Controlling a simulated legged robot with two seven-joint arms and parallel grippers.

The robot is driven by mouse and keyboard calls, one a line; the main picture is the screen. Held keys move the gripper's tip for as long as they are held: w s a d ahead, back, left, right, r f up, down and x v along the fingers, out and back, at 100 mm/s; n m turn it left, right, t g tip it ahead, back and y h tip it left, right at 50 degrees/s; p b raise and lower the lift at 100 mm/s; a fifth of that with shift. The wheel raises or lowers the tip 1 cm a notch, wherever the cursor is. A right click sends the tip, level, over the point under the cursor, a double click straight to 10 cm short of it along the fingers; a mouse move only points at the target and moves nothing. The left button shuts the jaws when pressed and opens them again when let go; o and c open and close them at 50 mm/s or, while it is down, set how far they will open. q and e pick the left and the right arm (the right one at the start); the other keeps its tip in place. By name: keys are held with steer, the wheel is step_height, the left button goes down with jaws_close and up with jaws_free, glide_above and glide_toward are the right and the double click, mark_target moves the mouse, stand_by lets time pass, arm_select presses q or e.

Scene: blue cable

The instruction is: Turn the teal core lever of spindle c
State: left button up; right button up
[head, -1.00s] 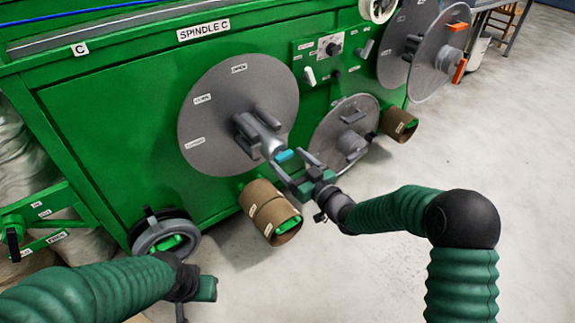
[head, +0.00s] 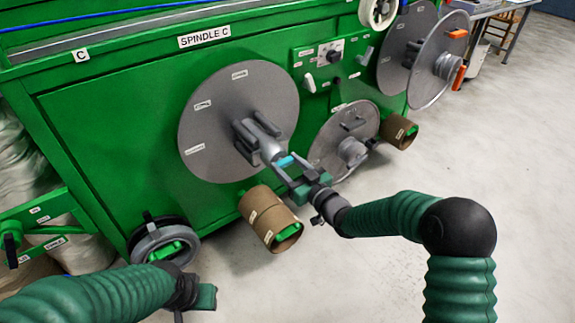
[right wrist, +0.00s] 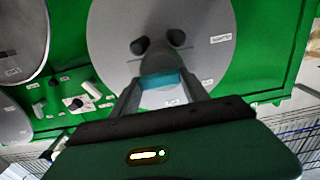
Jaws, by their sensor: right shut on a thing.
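Spindle C is a grey disc (head: 225,120) on the green machine front, under the "SPINDLE C" label (head: 204,34), with a grey core sticking out of its middle. The teal core lever (head: 285,162) is at the core's outer end. My right gripper (head: 287,167) is at the lever, shut on it. In the right wrist view the teal lever (right wrist: 161,81) lies crosswise between the two fingers, with the disc (right wrist: 200,40) behind. My left gripper (head: 195,300) is low at the left, away from the spindle; its fingers are too unclear to judge.
A smaller grey disc (head: 330,150) stands right of my right gripper. A control panel (head: 330,62) is above it. A dark ring (head: 163,240) sits at lower left.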

steer(key=n, duration=0.4)
steer(key=shift+s+a+b, duration=0.1)
steer(key=shift+b, duration=0.25)
steer(key=n+b, duration=0.1)
steer(key=n, duration=0.4)
steer(key=shift+s+a+f, duration=0.1)
steer(key=n+b, duration=0.1)
steer(key=n, duration=0.1)
steer(key=n+b, duration=0.1)
steer(key=n, duration=0.1)
steer(key=shift+s+a+f+n+b, duration=0.1)
steer(key=shift+a+n+b, duration=0.05)
steer(key=shift+n+b, duration=0.15)
steer(key=shift+s+a+n+b, duration=0.1)
steer(key=shift+n+b, duration=1.05)
steer(key=shift+n, duration=1.05)
steer(key=shift+f, duration=0.1)
steer(key=o, duration=1.4)
